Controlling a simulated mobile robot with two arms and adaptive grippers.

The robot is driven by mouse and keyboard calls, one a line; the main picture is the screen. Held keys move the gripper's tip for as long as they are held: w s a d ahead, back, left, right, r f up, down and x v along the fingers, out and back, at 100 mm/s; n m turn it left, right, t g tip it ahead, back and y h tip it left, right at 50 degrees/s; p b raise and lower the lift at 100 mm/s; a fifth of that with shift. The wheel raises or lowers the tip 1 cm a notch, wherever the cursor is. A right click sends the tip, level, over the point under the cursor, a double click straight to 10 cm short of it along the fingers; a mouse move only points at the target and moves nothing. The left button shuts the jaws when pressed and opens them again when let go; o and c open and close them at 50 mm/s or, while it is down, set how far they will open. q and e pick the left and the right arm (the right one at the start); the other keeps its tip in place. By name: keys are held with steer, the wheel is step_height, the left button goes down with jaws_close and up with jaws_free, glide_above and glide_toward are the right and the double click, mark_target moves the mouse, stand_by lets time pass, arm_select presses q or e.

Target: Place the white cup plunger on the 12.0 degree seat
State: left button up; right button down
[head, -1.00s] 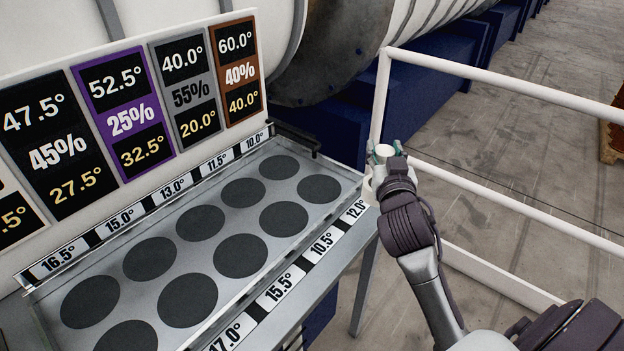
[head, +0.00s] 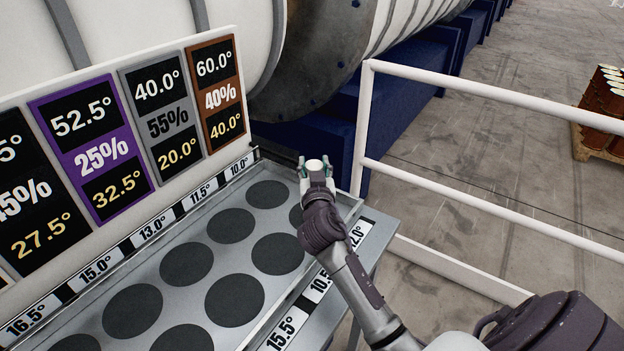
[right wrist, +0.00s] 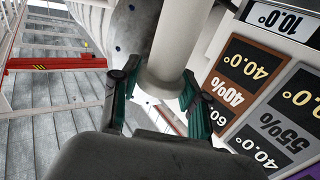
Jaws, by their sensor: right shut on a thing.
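My right gripper (head: 316,172) is shut on the white cup plunger (head: 316,164), a pale cylinder held upright with its round top showing. In the right wrist view the plunger (right wrist: 180,42) stands between the green-padded fingers of the right gripper (right wrist: 158,92). In the head view it appears near the tray's far right corner; its height above the tray is hard to tell. The 12.0 degree seat (head: 295,214), a dark disc behind the 12.0° label (head: 360,231), is partly hidden by my right arm, as is the label. My left gripper is not in view.
The metal tray (head: 228,266) has several empty dark discs in two rows. A sign board (head: 160,160) with angle panels stands along its left side. A white railing (head: 470,85) runs to the right. A pallet of reddish items (head: 600,105) stands beyond it.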

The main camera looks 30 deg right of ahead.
steer(key=shift+w+a+f, duration=0.1)
steer(key=shift+w+f, duration=0.1)
steer(key=shift+f, duration=0.3)
step_height(320, 180, down, 2)
steer(key=shift+f, duration=0.7)
steer(key=c, duration=0.6)
jaws_free()
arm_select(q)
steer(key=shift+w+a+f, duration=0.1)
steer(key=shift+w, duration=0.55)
